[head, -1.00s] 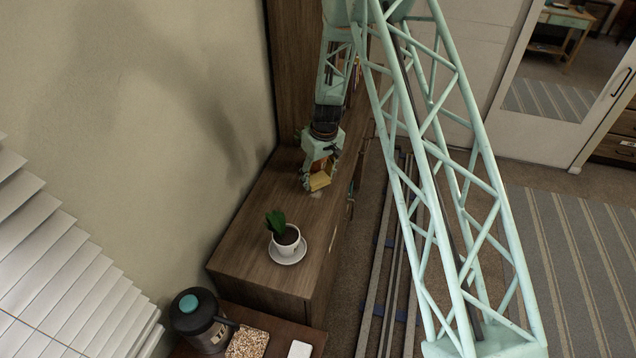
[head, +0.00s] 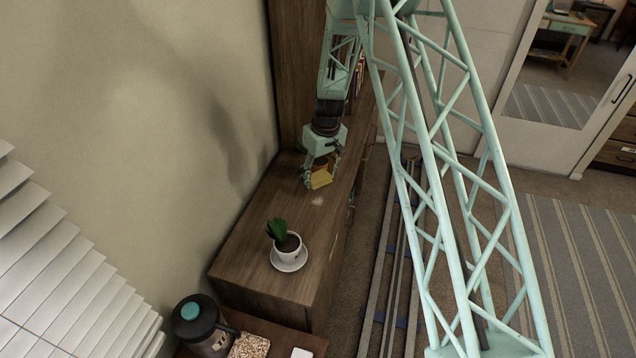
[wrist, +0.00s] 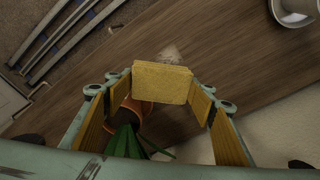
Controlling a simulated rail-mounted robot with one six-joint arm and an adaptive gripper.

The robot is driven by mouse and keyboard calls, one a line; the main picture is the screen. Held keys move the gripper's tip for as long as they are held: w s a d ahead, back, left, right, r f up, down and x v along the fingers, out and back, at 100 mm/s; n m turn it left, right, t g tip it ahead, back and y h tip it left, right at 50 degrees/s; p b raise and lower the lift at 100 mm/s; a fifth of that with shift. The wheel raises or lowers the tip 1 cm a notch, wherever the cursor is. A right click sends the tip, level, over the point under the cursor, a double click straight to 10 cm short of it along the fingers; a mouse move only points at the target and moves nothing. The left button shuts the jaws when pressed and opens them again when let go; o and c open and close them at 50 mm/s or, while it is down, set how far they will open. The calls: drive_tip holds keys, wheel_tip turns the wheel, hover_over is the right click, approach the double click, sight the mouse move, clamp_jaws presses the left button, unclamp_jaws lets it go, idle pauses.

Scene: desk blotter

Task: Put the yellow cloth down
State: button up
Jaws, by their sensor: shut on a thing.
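The yellow cloth (wrist: 162,83) is a folded pad held between the fingertips of my gripper (wrist: 161,92) in the wrist view. In the head view the cloth (head: 321,179) hangs from my gripper (head: 321,172) over the far part of the wooden cabinet top (head: 255,225). The gripper is shut on the cloth. I cannot tell for sure whether the cloth touches the wood. A pale smudge (head: 317,202) lies on the wood just in front of the cloth; it also shows in the wrist view (wrist: 171,53).
A terracotta pot (wrist: 131,112) with green leaves shows close to the fingers in the wrist view. A potted plant in a white cup (head: 289,246) stands on a saucer at the cabinet's near end. Bare wood lies between. The wall borders the left; floor rails (head: 385,265) run right.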

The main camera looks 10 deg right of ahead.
drive_tip(key=s+f+m+b, duration=0.1)
drive_tip(key=s+m+b, duration=0.2)
drive_tip(key=s+b, duration=0.4)
drive_tip(key=s, duration=0.8)
drive_tip(key=shift+s+a+m+h, duration=0.15)
drive_tip(key=shift+m+h, duration=0.15)
drive_tip(key=shift+m, duration=0.1)
